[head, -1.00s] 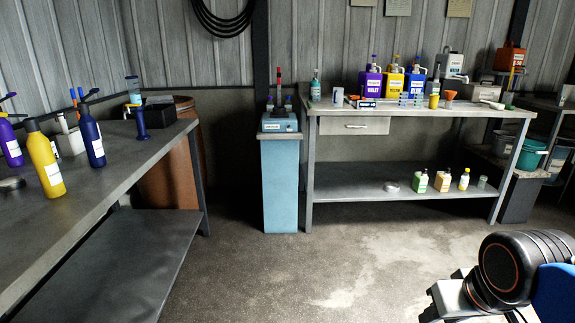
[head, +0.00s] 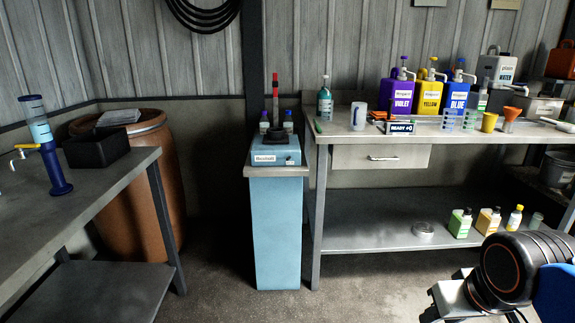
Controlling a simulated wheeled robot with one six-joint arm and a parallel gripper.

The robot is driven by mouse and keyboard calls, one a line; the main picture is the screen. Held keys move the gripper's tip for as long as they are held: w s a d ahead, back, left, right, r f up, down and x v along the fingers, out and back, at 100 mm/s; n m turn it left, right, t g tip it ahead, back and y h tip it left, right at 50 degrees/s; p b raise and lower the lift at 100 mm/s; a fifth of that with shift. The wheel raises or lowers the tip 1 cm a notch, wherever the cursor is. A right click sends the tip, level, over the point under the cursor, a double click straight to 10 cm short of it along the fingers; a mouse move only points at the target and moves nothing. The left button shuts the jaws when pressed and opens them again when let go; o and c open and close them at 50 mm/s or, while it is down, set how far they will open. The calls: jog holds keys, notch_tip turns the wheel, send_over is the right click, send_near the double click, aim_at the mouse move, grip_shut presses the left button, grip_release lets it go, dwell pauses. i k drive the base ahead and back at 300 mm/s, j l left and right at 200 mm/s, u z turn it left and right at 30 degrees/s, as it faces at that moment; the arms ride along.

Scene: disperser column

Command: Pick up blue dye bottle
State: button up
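A blue jug-shaped bottle (head: 457,97) with a label reading BLUE stands upright on the top of the back workbench (head: 345,135). It is right of a yellow one (head: 428,97) and a violet one (head: 398,98). Small racks stand in front of it and hide its lower part. Part of my arm shows at the bottom right, far in front of the bench. My gripper is not in view.
A narrow blue cabinet (head: 276,225) stands left of the bench. At left are a grey table (head: 85,200) with a blue-based dispenser (head: 50,150), and a brown barrel (head: 155,190). The bench's lower shelf (head: 375,236) holds small bottles. Some floor before the bench is clear.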

aim_at(289, 123)
jog(key=i+u, duration=0.15)
jog(key=i, duration=0.35)
jog(key=i+l+u, duration=0.15)
jog(key=i, duration=0.35)
jog(key=i+l+u, duration=0.15)
jog(key=i, duration=0.35)
jog(key=i+l+u, duration=0.15)
jog(key=i, duration=0.3)
jog(key=l, duration=0.1)
